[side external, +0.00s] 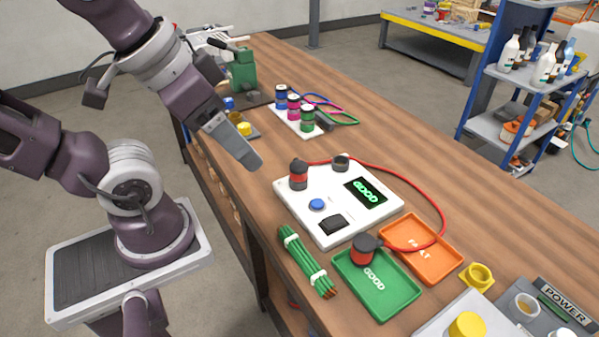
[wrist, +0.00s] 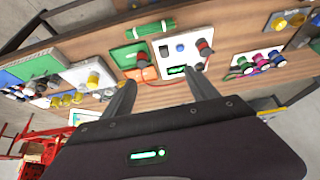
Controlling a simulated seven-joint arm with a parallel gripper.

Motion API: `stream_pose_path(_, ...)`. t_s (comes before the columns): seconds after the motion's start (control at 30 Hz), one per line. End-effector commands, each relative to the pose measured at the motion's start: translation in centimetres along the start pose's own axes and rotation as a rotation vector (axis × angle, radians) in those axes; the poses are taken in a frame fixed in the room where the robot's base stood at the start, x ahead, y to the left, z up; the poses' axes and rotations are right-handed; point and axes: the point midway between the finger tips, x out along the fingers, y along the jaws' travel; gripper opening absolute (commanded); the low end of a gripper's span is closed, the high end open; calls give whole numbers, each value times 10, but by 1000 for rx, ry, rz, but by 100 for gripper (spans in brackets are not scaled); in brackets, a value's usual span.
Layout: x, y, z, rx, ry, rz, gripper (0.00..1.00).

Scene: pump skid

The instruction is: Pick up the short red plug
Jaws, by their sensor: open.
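Two red plugs with dark caps show, joined by a red cable. One red plug (side external: 299,180) stands upright on the white tester board (side external: 292,200), and it also shows in the wrist view (wrist: 204,48). The other red plug (side external: 363,255) is at the green GOOD tray (side external: 382,297); it also shows in the wrist view (wrist: 143,62). I cannot tell for certain which one is the short plug. My gripper (side external: 252,162) is above the table, left of and higher than the tester board, touching neither plug. In the wrist view its two fingers (wrist: 163,90) are apart and empty.
An orange tray (side external: 424,252) lies beside the green tray. A green cable bundle (side external: 306,262) lies near the table edge. The red cable (side external: 432,205) loops right of the tester. Blue, magenta and green connectors (side external: 294,106) stand farther back. Yellow parts (side external: 478,276) are at front right.

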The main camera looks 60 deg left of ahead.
Motion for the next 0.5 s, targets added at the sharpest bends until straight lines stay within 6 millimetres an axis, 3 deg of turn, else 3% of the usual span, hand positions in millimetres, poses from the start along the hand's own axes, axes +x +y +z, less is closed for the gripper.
stream_pose_path(0.13, 3, -2, -8, -42, -20, 2, 68)
stream_pose_path(0.27, 29, -14, -50, -277, -116, 1, 68)
stream_pose_path(0.4, 96, -55, -100, -663, -243, -56, 68)
stream_pose_path(0.5, 158, -97, -116, -934, -319, -138, 68)
